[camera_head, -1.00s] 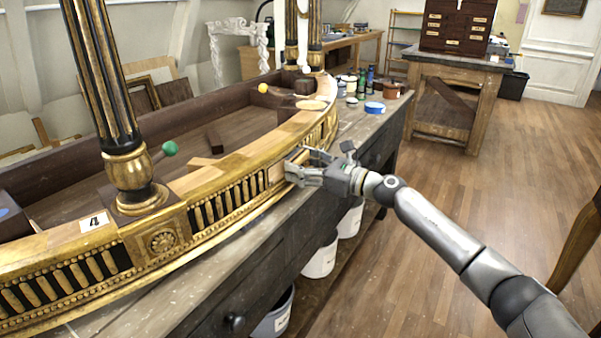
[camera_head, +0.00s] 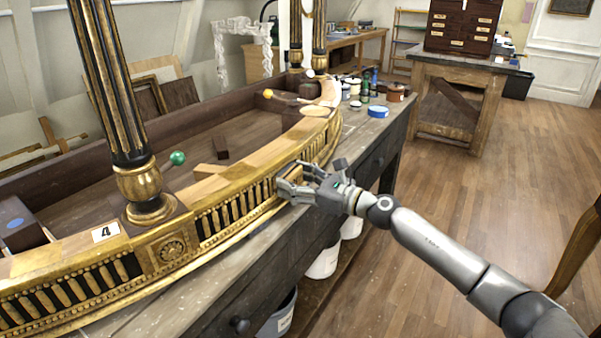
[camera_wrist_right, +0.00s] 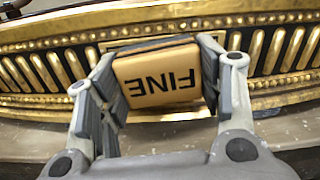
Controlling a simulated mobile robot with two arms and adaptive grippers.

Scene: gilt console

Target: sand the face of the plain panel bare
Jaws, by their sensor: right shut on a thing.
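My right gripper (camera_head: 294,188) is at the front of the gilt console frieze (camera_head: 232,212), between two runs of gilt fluting. It is shut on an orange-tan sanding block marked FINE (camera_wrist_right: 157,76), which shows between the fingers in the right wrist view. The block's printed back faces the camera and its other side is toward the frieze. Whether it touches the frieze is hard to tell. The plain panel is largely hidden behind the block and fingers, so its surface cannot be judged. My left gripper is not in view.
The console lies on a grey wooden bench (camera_head: 215,290). A black and gilt column (camera_head: 107,90) rises at left. A green-headed tool (camera_head: 177,158) and a dark block (camera_head: 220,148) lie behind the front rail.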

